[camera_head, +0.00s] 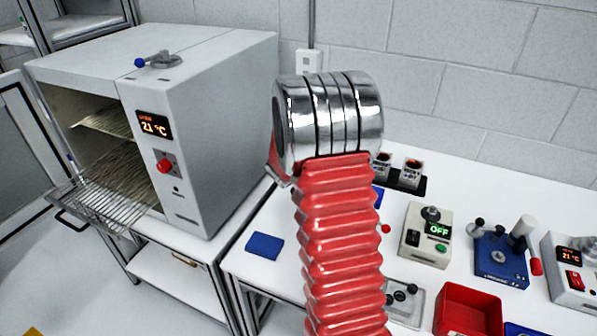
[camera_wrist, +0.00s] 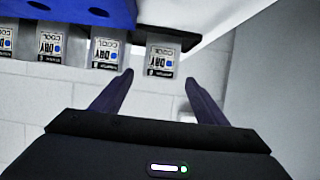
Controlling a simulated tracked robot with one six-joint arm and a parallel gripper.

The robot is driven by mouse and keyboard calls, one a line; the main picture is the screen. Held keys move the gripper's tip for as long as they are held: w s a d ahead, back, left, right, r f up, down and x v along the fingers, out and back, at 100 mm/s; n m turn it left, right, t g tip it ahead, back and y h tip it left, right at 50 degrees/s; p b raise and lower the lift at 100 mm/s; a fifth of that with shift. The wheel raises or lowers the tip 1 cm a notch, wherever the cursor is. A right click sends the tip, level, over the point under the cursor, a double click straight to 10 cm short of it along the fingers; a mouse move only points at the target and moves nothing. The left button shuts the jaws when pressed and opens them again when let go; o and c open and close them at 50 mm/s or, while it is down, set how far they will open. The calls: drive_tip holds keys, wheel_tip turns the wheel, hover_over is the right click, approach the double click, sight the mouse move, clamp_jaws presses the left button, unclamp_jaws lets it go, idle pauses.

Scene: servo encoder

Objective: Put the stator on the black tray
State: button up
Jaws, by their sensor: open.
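I cannot pick out the stator for certain. The black tray (camera_head: 408,185) lies on the white bench just right of my arm in the head view, with clear labelled containers (camera_head: 412,172) holding dark orange-brown contents on it. My red ribbed arm with its silver end hides part of that area. In the wrist view my gripper (camera_wrist: 159,76) is open, its two dark fingers apart with nothing held. A labelled container (camera_wrist: 164,58) shows upside down beyond the fingertips. A dark edge (camera_wrist: 165,36) borders it. My gripper is hidden in the head view.
A blue block (camera_wrist: 75,10) with more labelled containers (camera_wrist: 105,52) fills the wrist view's upper left. In the head view, an open oven (camera_head: 205,130) stands left, a blue pad (camera_head: 264,246) lies on the bench, and devices (camera_head: 428,236) and a red bin (camera_head: 468,308) stand right.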

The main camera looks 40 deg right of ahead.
drive_tip(key=shift+w+a+r, duration=0.2)
drive_tip(key=shift+a+r, duration=0.05)
drive_tip(key=shift+a, duration=0.05)
drive_tip(key=w+a+r+n+t+y, duration=0.25)
drive_tip(key=a+r, duration=0.25)
drive_tip(key=a, duration=0.5)
drive_tip(key=w+a+r+n+t+y, duration=0.1)
drive_tip(key=a+r+n+t+y, duration=0.25)
drive_tip(key=a, duration=0.55)
drive_tip(key=s+a+r+n+g+y, duration=0.1)
drive_tip(key=s+a+r+y, duration=0.15)
drive_tip(key=a, duration=0.45)
drive_tip(key=s+a+r+n+y, duration=0.2)
drive_tip(key=s+a, duration=0.2)
drive_tip(key=a, duration=0.3)
drive_tip(key=s+a+f+n+g, duration=0.1)
drive_tip(key=s+a, duration=0.3)
drive_tip(key=s, duration=0.8)
drive_tip(key=s+a+f+n+g+y, duration=0.1)
drive_tip(key=s+a+g, duration=0.3)
drive_tip(key=s, duration=0.9)
drive_tip(key=shift+a+f+n, duration=0.25)
drive_tip(key=shift+a+n, duration=0.3)
drive_tip(key=shift+n, duration=0.25)
drive_tip(key=shift+y, duration=0.25)
